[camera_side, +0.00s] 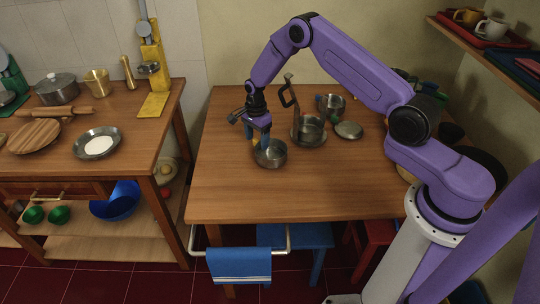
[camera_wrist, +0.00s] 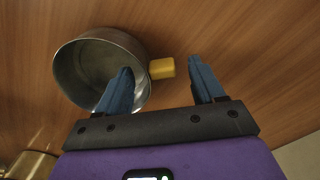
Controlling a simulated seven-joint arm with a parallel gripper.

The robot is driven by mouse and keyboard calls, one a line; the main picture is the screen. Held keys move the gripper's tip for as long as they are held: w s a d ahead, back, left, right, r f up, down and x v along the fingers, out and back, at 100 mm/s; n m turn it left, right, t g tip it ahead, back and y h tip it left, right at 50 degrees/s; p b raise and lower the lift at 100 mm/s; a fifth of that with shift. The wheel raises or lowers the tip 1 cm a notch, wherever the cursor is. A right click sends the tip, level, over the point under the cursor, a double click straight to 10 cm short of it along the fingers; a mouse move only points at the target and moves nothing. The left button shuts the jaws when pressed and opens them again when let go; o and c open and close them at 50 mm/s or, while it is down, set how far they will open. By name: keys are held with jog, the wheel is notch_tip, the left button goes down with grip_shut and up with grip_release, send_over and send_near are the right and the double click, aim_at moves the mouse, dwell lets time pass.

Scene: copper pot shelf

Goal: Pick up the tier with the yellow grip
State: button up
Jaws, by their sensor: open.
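The tier with the yellow grip is a round, empty metal bowl (camera_side: 270,156) on the table, below my gripper (camera_side: 257,137). In the wrist view the bowl (camera_wrist: 72,78) is at the left, and its short yellow grip (camera_wrist: 162,68) sticks out to the right. My gripper (camera_wrist: 161,66) is open. Its left blue finger overlaps the bowl in the picture and its right finger is to the right of the grip. The grip shows between the fingertips, apart from both. How high the fingertips are above it is hard to tell.
A metal tier with a tall carrying frame (camera_side: 296,117) stands close behind and right of the bowl. Another metal pot (camera_side: 331,103) and a round lid (camera_side: 348,130) are farther right. The table (camera_side: 235,190) is clear in front and to the left.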

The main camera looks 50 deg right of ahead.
jog(key=c, duration=1.2)
